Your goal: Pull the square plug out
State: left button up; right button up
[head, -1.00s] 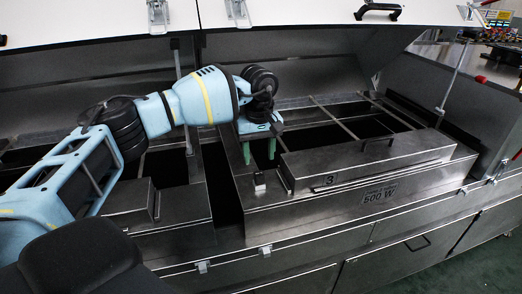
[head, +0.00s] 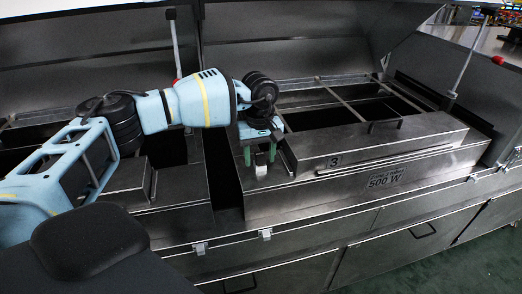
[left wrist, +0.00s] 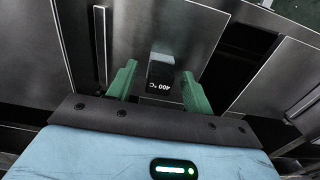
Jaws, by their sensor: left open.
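The square plug (head: 260,170) is a small block with a pale front, sitting on the front left of the dryer unit marked 3. In the left wrist view it shows as a dark block (left wrist: 161,72) with a "400 °C" label. My left gripper (head: 260,160) is open, its green fingers pointing down. In the left wrist view the fingers (left wrist: 160,78) stand on either side of the plug, with visible gaps, so it is not gripped. Where the plug meets the unit is hard to see. My right gripper is not in view.
A dark gap (head: 222,175) separates this unit from the left one. Raised covers and thin support struts (head: 462,65) stand behind.

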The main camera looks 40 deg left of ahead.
aim_at(260, 154)
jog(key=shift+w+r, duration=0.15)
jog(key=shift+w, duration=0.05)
pick_arm(q)
jog(key=c, duration=1.1)
jog(key=o, duration=0.3)
grip_shut()
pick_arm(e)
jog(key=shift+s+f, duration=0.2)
pick_arm(q)
jog(key=shift+r, duration=0.4)
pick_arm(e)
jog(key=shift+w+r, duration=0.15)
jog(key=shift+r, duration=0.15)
pick_arm(q)
jog(key=shift+r+p, duration=0.3)
jog(key=shift+r, duration=0.2)
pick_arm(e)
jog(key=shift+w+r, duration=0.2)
pick_arm(q)
jog(key=shift+r, duration=0.7)
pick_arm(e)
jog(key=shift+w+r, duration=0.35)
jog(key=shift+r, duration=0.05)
